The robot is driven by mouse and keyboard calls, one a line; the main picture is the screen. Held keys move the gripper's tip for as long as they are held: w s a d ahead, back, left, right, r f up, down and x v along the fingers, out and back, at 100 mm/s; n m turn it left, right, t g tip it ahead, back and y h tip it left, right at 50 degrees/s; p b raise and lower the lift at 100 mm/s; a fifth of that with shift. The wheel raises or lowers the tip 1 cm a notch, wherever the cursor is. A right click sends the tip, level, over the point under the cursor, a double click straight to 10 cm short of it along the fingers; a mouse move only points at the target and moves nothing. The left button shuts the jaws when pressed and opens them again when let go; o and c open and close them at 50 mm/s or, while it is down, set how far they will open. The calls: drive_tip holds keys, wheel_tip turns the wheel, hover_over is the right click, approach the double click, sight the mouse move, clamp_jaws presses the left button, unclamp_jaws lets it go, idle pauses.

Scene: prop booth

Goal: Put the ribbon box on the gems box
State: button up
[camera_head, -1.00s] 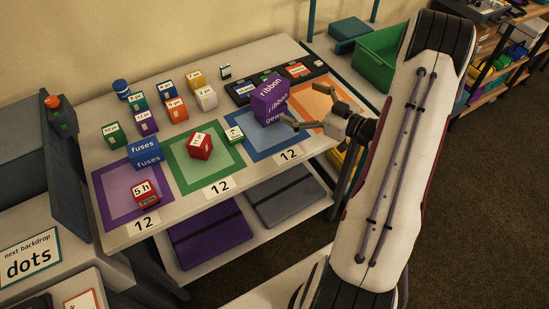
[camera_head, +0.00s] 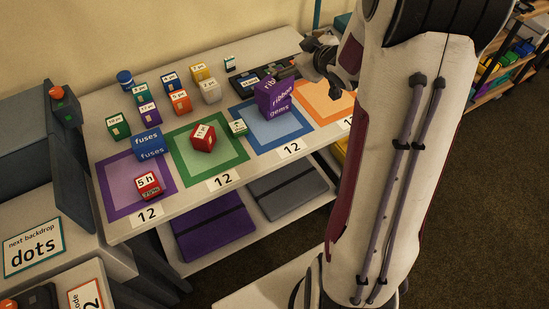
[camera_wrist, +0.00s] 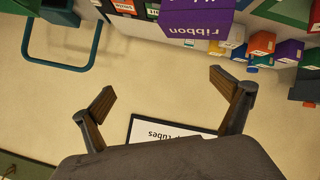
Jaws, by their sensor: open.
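The purple ribbon box (camera_head: 268,88) sits on top of the purple gems box (camera_head: 279,114), which stands on the blue-bordered mat (camera_head: 262,139). Their shared colour makes the seam between them hard to see. The ribbon box (camera_wrist: 195,22) also shows upside down at the top of the wrist view, its name on the face. My gripper (camera_wrist: 163,85) is open, with nothing between its two fingers, and apart from the boxes. In the head view it is behind and right of the stack, partly hidden by my arm.
Several small coloured boxes (camera_head: 181,101) stand at the back left of the table. A blue fuses box (camera_head: 149,146) and red boxes (camera_head: 203,138) are on or near the purple and green mats. The orange mat (camera_head: 325,103) right of the stack looks free.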

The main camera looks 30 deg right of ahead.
drive_tip(key=s+a+r+m+g+h, duration=0.2)
drive_tip(key=s+a+r+m+g, duration=0.1)
drive_tip(key=s+a+r, duration=0.7)
drive_tip(key=s+a+f+g+y, duration=0.1)
drive_tip(key=s+a, duration=0.6)
drive_tip(key=s, duration=0.4)
drive_tip(key=s+a+f+g+y, duration=0.1)
drive_tip(key=s+a+g+y, duration=0.1)
drive_tip(key=s+a, duration=0.5)
drive_tip(key=s, duration=0.3)
drive_tip(key=shift+s+f+m+g, duration=0.3)
drive_tip(key=shift+s+f+m, duration=0.05)
drive_tip(key=shift+m, duration=0.05)
